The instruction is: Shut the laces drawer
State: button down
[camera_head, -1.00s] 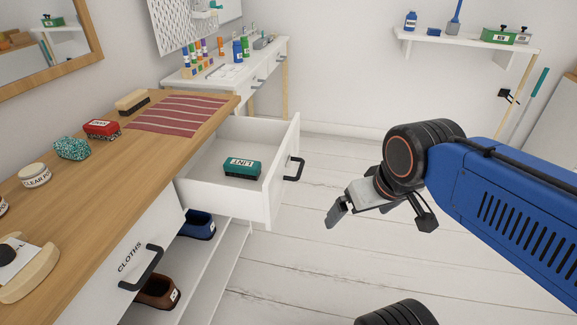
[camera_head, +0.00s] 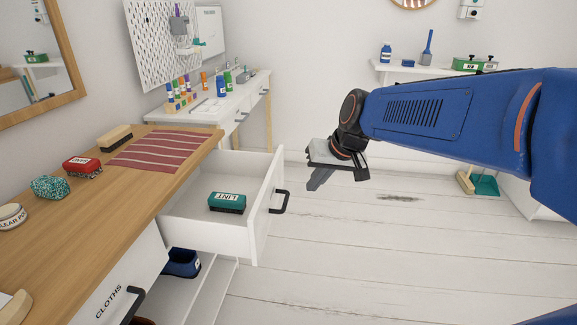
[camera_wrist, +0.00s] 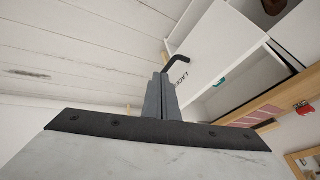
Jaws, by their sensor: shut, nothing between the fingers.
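The laces drawer (camera_head: 205,228) stands pulled out from the wooden-topped desk, with a teal lint brush (camera_head: 227,202) lying inside it. Its black handle (camera_head: 280,202) is on the front panel. In the wrist view the drawer front (camera_wrist: 200,52) carries a partly hidden "LACES" label, with its handle (camera_wrist: 177,61) just beyond the fingertips. My gripper (camera_head: 316,184) is shut and empty, to the right of the drawer front and apart from the handle in the head view. It also shows in the wrist view (camera_wrist: 161,78).
The cloths drawer (camera_head: 120,290) is nearer. A white side table (camera_head: 205,112) stands behind. Open floor lies to the right of the drawer.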

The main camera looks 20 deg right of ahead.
jog(key=w+d+m+t, duration=0.1)
jog(key=w+d, duration=0.3)
jog(key=w, duration=0.4)
jog(key=w+d+m+t, duration=0.1)
jog(key=w+d+m, duration=0.15)
jog(key=w, duration=0.55)
jog(key=n, duration=0.1)
send_near(282, 171)
notch_tip(282, 171, down, 3)
jog(key=w+d, duration=0.2)
jog(key=shift+w+a+f+y, duration=0.15)
jog(key=shift+w+a, duration=0.15)
jog(key=shift+a, duration=0.2)
jog(key=shift+w+a+f+y, duration=0.15)
jog(key=shift+w+a, duration=0.15)
jog(key=shift+a, duration=0.2)
jog(key=shift+a, duration=0.1)
jog(key=w+a, duration=0.4)
jog(key=a, duration=0.3)
jog(key=w+a, duration=0.4)
jog(key=a, duration=0.3)
jog(key=w+a, duration=0.4)
jog(key=a, duration=0.4)
jog(key=shift+w, duration=0.4)
jog(key=shift+w+a+r, duration=0.1)
jog(key=shift+a+r, duration=0.05)
jog(key=shift+a, duration=0.05)
